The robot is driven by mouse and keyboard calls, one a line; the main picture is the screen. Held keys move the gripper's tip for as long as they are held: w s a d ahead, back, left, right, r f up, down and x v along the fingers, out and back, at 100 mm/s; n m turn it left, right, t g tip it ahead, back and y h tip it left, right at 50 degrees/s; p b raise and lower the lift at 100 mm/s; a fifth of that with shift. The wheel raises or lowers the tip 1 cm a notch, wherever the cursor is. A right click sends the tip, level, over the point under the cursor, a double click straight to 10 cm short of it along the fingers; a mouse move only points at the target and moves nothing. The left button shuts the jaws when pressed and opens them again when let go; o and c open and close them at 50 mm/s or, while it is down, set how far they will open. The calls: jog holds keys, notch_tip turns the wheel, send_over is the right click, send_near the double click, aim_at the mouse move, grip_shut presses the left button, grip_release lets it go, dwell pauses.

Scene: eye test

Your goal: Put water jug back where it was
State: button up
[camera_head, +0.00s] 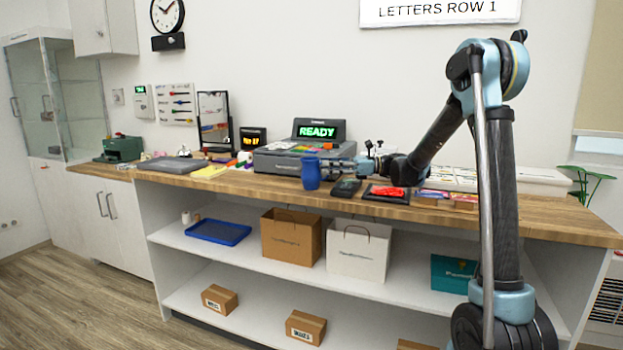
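A blue jug (311,174) is upright at the front of the wooden counter, in front of the grey machine. Whether its base rests on the counter or hangs just above it, I cannot tell. My gripper (335,164) reaches in from the right at the jug's height, its fingertips at the jug's right side. The fingers are small and blend with the grey machine behind, so I cannot tell whether they grip the jug.
The grey machine (275,161) has a green READY display (317,130). A dark device (346,187) and a black tray (386,196) with a red item lie right of the jug. A yellow pad (209,172) lies left. The shelf below holds a blue tray (218,232) and two bags.

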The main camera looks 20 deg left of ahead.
grip_shut()
notch_tip(320, 180, up, 10)
jog(key=shift+r, duration=0.1)
dwell(0.7)
